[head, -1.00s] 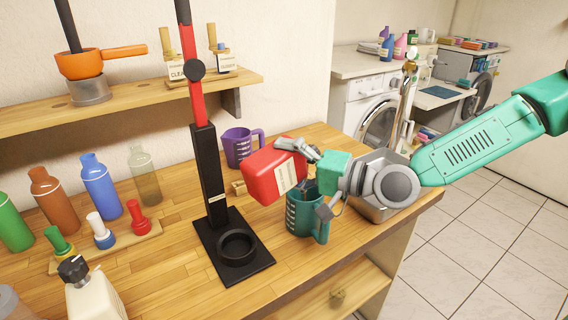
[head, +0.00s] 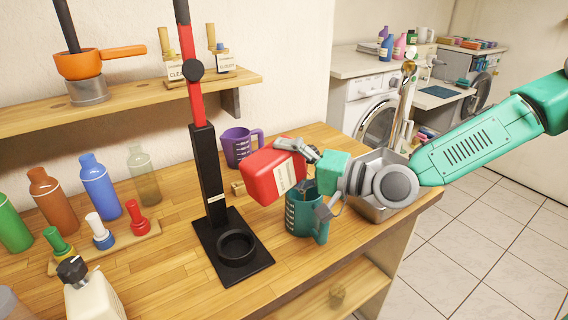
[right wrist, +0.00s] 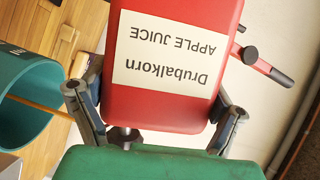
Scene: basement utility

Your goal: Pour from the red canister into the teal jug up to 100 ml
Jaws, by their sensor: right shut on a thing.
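The red canister (head: 272,174) is tilted in the air, just above and left of the teal jug. Its label reads "Drubalkorn APPLE JUICE" in the right wrist view (right wrist: 172,95). My right gripper (head: 314,170) is shut on the canister, with one finger on each side of it in the right wrist view. The teal jug (head: 303,217) stands upright on the wooden bench, with pale marks on its side. In the right wrist view the jug (right wrist: 25,95) shows its open rim at the left. The liquid level inside the jug cannot be told. My left gripper is out of view.
A black stand (head: 232,255) with a red upright is left of the jug. A purple measuring jug (head: 238,147) is behind the canister, and a metal basin (head: 372,206) is to the right. Several bottles line the bench's left side. The bench's front middle is clear.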

